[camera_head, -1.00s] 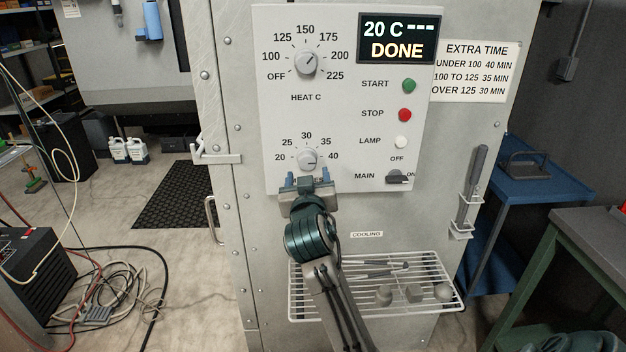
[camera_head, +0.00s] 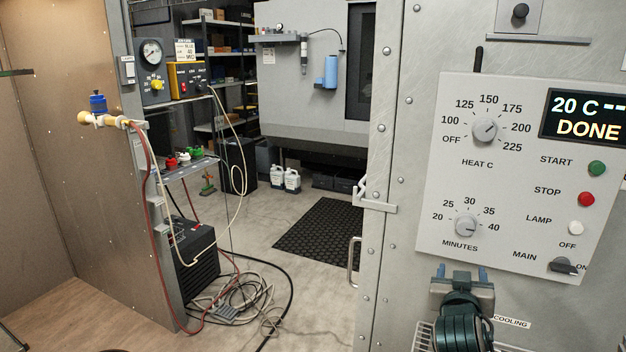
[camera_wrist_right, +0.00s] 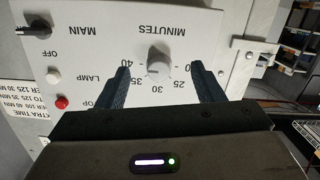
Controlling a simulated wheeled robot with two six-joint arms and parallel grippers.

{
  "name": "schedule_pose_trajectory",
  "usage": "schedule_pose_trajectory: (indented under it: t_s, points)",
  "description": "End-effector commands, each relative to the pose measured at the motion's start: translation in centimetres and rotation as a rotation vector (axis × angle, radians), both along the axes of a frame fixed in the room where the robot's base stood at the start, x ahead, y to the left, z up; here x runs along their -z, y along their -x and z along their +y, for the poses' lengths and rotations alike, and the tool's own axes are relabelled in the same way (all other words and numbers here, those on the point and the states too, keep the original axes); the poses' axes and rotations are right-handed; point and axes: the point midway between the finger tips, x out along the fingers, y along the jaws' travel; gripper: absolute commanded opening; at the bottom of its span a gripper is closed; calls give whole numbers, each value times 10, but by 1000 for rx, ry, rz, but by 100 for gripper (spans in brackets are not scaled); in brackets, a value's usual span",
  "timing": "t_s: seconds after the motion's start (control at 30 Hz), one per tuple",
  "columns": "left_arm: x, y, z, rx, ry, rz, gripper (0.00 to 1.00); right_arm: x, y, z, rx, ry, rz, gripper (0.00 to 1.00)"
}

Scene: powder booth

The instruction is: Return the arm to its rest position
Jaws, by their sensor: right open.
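My right gripper (camera_head: 460,275) is below the minutes knob (camera_head: 466,226) in the head view, in front of the oven's control panel (camera_head: 437,170). Its two fingers stand apart with nothing between them. In the right wrist view the open fingers (camera_wrist_right: 160,85) point toward the panel, and the minutes knob (camera_wrist_right: 158,63) shows between and beyond them. I cannot tell the exact gap to the panel, but nothing is gripped. The display (camera_head: 588,116) reads 20 C and DONE. My left gripper is not in view.
A door handle (camera_head: 353,262) and a latch (camera_head: 374,204) stick out left of the panel. A wire rack (camera_head: 424,338) is partly hidden below my right arm. Cables and hoses (camera_head: 240,295) lie on the floor at left. A dark mat (camera_head: 318,235) lies on open floor.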

Motion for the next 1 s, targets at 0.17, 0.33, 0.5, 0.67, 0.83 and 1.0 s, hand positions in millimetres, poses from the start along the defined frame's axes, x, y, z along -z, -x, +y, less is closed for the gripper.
schedule_pose_trajectory:
  t_s: [0.17,0.33,0.5,0.67,0.83,1.0]
  points:
    - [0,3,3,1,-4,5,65,102,63,12,-61,-75,275,61]
    - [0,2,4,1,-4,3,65,184,144,30,-141,-150,558,61]
    - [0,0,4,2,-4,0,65,231,217,48,-216,-209,779,61]
    - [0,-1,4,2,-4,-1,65,254,269,61,-270,-250,923,61]
    - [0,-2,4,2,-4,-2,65,268,317,72,-322,-286,1049,61]
    - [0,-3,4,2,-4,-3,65,291,336,77,-350,-309,1123,61]
